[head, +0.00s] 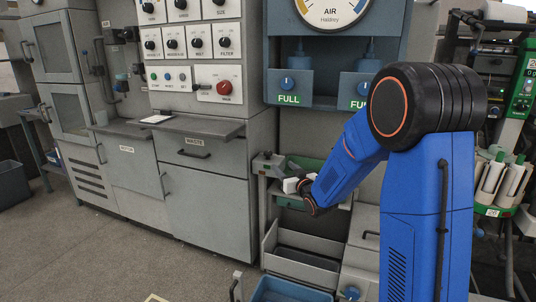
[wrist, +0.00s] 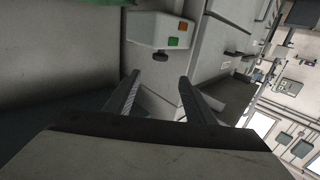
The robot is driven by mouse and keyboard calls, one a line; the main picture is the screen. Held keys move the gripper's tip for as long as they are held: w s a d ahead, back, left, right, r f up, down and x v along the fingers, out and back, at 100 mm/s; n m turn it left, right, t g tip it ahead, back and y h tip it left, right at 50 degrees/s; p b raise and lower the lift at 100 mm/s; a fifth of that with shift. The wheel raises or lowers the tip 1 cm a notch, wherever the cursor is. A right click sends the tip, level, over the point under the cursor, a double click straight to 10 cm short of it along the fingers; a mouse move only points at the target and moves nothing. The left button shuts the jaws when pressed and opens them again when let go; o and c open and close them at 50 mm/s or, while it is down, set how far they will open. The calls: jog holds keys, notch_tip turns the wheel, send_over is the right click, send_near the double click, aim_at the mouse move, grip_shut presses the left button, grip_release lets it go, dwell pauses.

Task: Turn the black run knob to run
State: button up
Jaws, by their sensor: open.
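In the wrist view, a pale control box (wrist: 160,30) carries a green button, an orange button and a small dark knob (wrist: 161,56) near its lower edge. I cannot read a run label on it. My gripper (wrist: 159,79) is open, and its two dark fingers point toward this knob. The knob appears between and beyond the fingertips, with nothing held; whether they touch is not clear, but a gap shows. In the head view my gripper (head: 291,185) is small and partly hidden by my wrist, beside a grey box (head: 268,165) on a stand.
A grey cabinet (head: 205,200) with a switch panel of several black knobs and a red knob (head: 224,88) stands at left. Two blue units (head: 288,84) marked FULL sit under an air gauge (head: 333,10). A blue bin (head: 290,290) is low in front. Floor at left is clear.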

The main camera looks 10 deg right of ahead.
aim_at(270, 154)
jog(key=w+a, duration=0.1)
jog(key=w, duration=0.4)
jog(key=w+a, duration=0.1)
jog(key=w, duration=0.5)
jog(key=w+a, duration=0.1)
jog(key=w, duration=0.4)
jog(key=shift+w+a, duration=0.15)
jog(key=shift+w, duration=0.1)
jog(key=c, duration=1)
